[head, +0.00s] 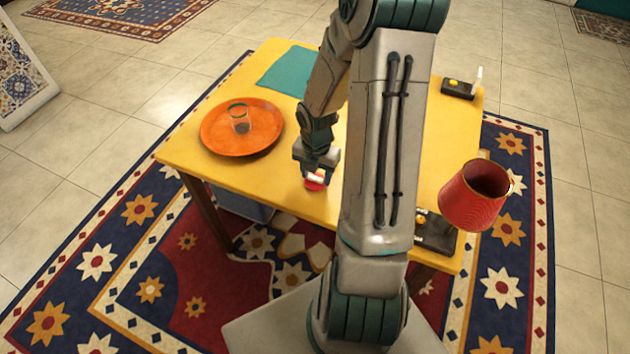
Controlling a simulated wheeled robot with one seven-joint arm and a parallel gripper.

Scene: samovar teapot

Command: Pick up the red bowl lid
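A small red object with a pale top, which looks like the red bowl lid (314,184), is at the yellow table's (270,183) near side, left of my arm. My gripper (316,170) points down right at it, with its fingers at the lid's upper part. The gripper partly covers the lid. I cannot tell whether the fingers are closed on it, or whether the lid rests on the table or is slightly raised.
An orange round tray (222,139) with a clear glass (240,122) lies on the left. A teal cloth (283,72) lies at the back. A black device (459,88) is at the back right; another (436,238) is at the near right. My arm hides the table's middle.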

